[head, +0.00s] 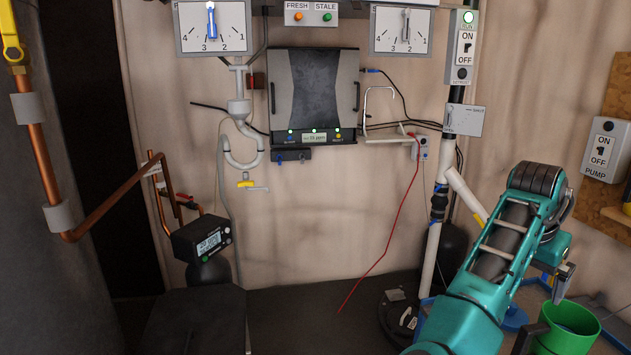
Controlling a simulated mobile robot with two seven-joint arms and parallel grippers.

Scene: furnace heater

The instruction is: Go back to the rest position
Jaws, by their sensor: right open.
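My right arm, teal with dark joints, reaches in from the bottom right. Its right gripper (560,288) points down over a green bucket (572,318) and is open. I see nothing between its fingers, though it is small and partly hidden by the wrist. My left gripper and left arm are not in view.
A panel unit (313,95) with a small display hangs on the back wall between two dials (212,28) (402,30). White pipes (436,225) stand close left of my right arm. A black meter (202,238) and copper pipe (45,165) are left. The middle floor looks clear.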

